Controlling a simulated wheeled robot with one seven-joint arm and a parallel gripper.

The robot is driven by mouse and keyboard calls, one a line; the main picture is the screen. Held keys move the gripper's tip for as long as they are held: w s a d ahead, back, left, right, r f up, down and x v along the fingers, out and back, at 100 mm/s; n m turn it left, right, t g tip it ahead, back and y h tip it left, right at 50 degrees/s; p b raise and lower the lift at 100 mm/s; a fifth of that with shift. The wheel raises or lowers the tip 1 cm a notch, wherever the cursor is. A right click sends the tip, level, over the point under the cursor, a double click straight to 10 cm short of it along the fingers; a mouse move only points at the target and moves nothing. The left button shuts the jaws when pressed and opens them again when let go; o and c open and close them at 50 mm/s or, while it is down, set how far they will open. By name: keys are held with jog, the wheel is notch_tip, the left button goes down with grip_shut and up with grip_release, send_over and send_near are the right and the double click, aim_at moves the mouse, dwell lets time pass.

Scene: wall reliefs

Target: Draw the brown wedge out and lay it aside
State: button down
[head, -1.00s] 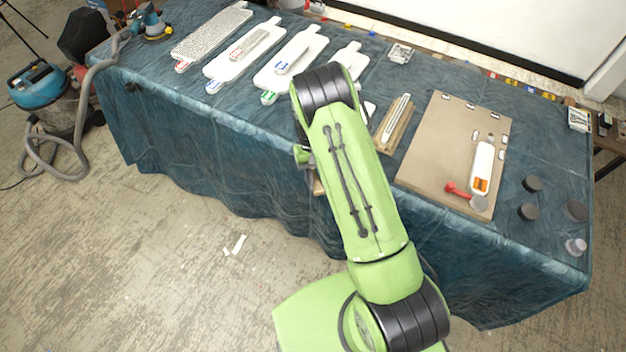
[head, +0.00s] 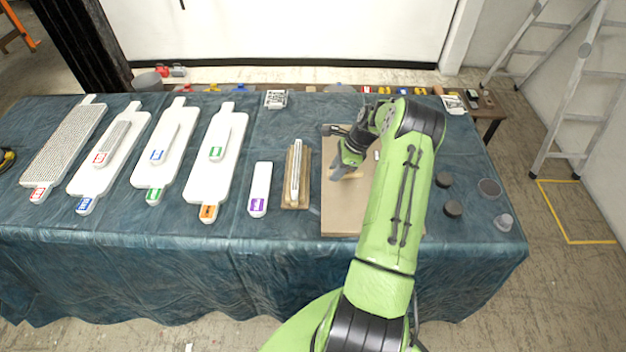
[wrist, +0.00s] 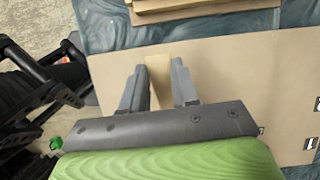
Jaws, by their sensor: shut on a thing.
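My gripper (head: 344,163) is low over the brown board on the right part of the table. In the wrist view its two fingers (wrist: 159,84) are shut on a light brown wedge (wrist: 158,72), which sticks out past the fingertips. In the head view only a small tan end of the wedge (head: 341,173) shows below the fingers. Whether the wedge touches the board cannot be told. A wooden block with a narrow white strip (head: 294,172) on it lies just left of the board.
The brown board (head: 340,219) is partly hidden by my arm. Dark discs (head: 453,208) lie on the right. Blue cloth between block and board is a narrow strip.

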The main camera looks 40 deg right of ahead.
aim_at(330, 192)
jog(key=shift+f+b, duration=2.5)
jog(key=shift+f, duration=0.9)
jog(key=shift+f+b, duration=0.35)
jog(key=shift+f, duration=0.2)
jog(key=c, duration=0.8)
grip_release()
jog(key=p+v, duration=0.1)
jog(key=v, duration=1.5)
jog(key=shift+p, duration=0.4)
jog(key=shift+f, duration=0.1)
jog(key=shift+a, duration=0.1)
